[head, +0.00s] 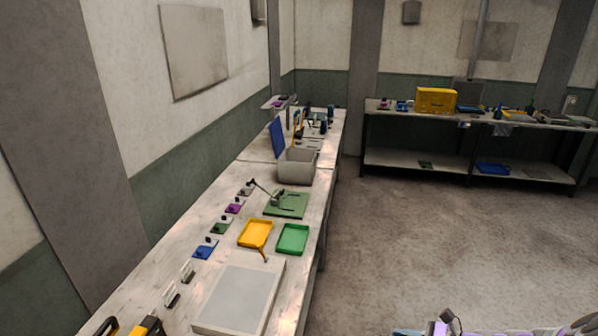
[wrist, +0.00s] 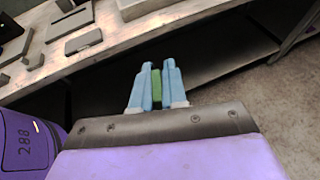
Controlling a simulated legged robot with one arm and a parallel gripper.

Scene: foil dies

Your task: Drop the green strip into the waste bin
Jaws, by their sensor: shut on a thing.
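In the wrist view, my gripper (wrist: 158,66) has light blue fingers and is shut on the green strip (wrist: 156,88). The strip stands between the fingers, and its lower part is hidden by the gripper body. The gripper is over the dark space and floor beside a bench edge. A grey open box (head: 297,167) with a blue panel behind it stands on the long bench in the head view. I cannot tell whether this box is the waste bin, and no other bin is clear. My gripper does not show clearly in the head view.
The long bench (head: 222,262) runs along the left wall. It holds a yellow tray (head: 255,234), a green tray (head: 292,239), a green-based device (head: 286,204) and a pale flat panel (head: 240,297). A second bench (head: 400,160) stands at the back right. The floor between is clear.

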